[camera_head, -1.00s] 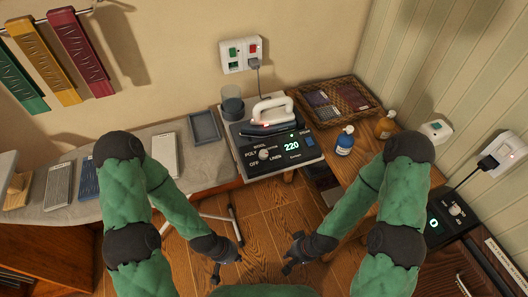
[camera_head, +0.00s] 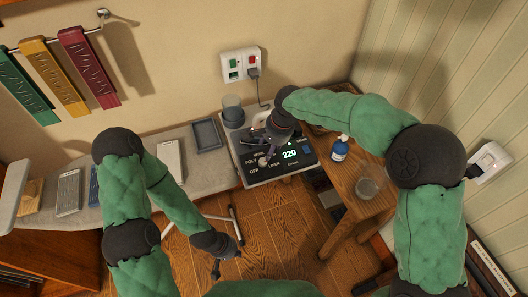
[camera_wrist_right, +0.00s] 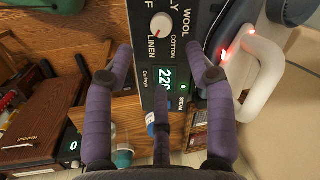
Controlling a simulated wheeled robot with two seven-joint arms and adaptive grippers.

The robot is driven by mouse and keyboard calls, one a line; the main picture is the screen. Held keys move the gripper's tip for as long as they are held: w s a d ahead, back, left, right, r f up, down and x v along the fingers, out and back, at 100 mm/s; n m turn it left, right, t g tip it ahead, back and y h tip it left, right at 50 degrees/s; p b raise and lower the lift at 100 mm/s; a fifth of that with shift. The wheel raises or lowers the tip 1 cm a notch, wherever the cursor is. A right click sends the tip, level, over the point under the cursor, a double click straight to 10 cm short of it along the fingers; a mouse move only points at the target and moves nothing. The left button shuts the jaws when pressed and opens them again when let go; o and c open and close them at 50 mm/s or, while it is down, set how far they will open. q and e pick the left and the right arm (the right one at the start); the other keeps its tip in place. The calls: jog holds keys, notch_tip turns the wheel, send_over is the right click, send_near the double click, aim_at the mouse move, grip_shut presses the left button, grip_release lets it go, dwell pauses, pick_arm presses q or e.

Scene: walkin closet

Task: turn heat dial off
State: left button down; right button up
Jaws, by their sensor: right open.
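The heat dial (camera_wrist_right: 161,25) is a white knob with a red mark pointing toward LINEN, on a black control panel (camera_wrist_right: 148,75) whose green display reads 220. An iron with a white handle (camera_wrist_right: 265,85) and glowing red lights stands beside the panel. My left gripper (camera_head: 228,258) is open and empty, low over the floor.
A blue bottle (camera_head: 340,148) and a glass (camera_head: 368,187) stand on the wooden table. A grey cup (camera_head: 233,112) stands behind the panel. A wall socket (camera_head: 241,65) holds a plug. Another unit's display reads 0 in the right wrist view (camera_wrist_right: 73,146). The grey board (camera_head: 205,165) lies left.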

aim_at(263, 161)
jog(key=b+x, duration=0.2)
jog(key=x, duration=0.7)
jog(key=shift+w+a+f, duration=0.15)
jog(key=shift+w+f, duration=0.05)
jog(key=shift+f, duration=0.15)
grip_shut()
